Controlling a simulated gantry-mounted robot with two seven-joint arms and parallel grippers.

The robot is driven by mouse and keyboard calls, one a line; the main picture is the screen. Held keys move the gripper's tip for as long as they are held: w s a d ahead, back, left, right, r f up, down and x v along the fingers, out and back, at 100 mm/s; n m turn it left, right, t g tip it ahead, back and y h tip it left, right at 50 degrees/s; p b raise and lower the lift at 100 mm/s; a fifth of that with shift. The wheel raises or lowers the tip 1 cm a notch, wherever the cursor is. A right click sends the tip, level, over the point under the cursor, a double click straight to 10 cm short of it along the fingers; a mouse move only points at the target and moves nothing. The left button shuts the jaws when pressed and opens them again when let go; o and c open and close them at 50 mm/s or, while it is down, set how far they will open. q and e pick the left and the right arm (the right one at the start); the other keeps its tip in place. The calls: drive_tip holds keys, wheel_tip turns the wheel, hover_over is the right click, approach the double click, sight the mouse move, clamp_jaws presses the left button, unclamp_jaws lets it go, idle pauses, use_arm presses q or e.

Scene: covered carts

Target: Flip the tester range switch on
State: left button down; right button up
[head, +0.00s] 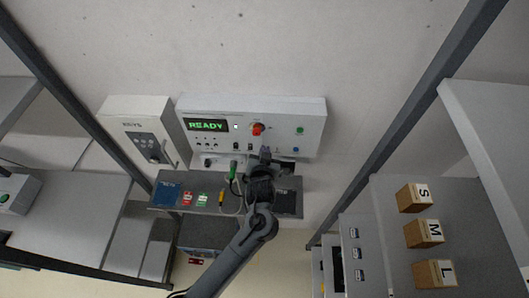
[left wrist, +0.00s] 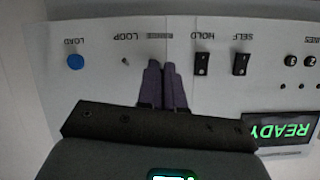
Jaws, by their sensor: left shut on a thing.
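The tester is a white panel box (head: 275,108) on the back wall, with a lit green READY display (head: 207,126). My left gripper (head: 264,152) reaches up to its lower middle. In the left wrist view the panel (left wrist: 100,65) appears upside down. There my left gripper's fingers (left wrist: 162,66) are close together at the partly covered RANGE label, between the LOOP toggle (left wrist: 125,61) and the HOLD rocker (left wrist: 202,64). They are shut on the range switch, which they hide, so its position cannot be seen. My right gripper is in neither view.
The SELF rocker (left wrist: 239,64) and blue LOAD button (left wrist: 75,62) are near the fingers. A red-orange knob (head: 258,129) sits above. Below is a narrow grey shelf (head: 228,208) with a green-handled probe (head: 233,170). A key cabinet (head: 135,118) hangs left.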

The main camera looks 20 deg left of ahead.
use_arm(q)
drive_tip(key=c, duration=1.3)
unclamp_jaws()
drive_tip(key=shift+b+v, duration=0.65)
drive_tip(key=shift+v, duration=3.1)
